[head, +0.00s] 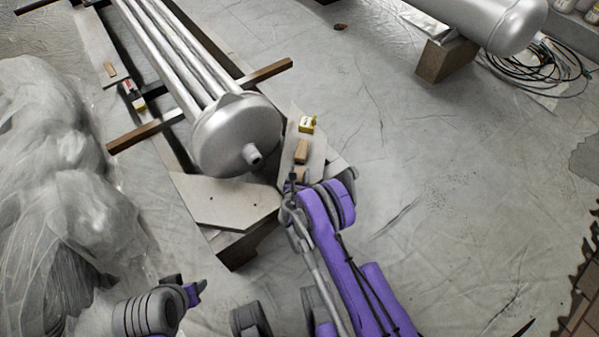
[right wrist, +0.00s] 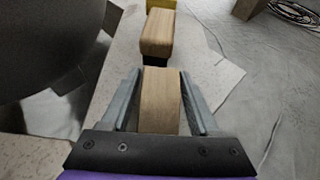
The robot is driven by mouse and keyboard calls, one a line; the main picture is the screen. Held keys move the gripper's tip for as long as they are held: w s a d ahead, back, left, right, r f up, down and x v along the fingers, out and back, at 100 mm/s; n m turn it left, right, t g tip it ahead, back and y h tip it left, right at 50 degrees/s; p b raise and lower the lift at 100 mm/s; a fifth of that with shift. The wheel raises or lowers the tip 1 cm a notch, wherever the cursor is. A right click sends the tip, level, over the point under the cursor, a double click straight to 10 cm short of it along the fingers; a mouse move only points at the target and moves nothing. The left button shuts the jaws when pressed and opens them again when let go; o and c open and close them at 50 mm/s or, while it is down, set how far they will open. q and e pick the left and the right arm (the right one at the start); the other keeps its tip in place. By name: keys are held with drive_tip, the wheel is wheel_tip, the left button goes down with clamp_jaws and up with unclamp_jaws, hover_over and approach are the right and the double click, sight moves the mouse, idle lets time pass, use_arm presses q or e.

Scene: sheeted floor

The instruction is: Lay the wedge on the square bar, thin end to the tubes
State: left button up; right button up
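A small wooden block (right wrist: 160,100), which I take for the wedge, lies between the fingers of my right gripper (right wrist: 162,76). The fingertips are close to its sides; whether they press on it is unclear. In the head view, my right gripper (head: 293,178) is at the plank beside the capped end of the tubes (head: 172,52). A second wooden block (head: 302,150) lies just beyond; it also shows in the right wrist view (right wrist: 157,36).
A yellow-and-white box (head: 307,124) stands on the right plank. Crumpled plastic sheeting (head: 60,190) fills the left. A metal cylinder (head: 490,18) lies at upper right.

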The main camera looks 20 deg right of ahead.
drive_tip(key=shift+o, duration=0.8)
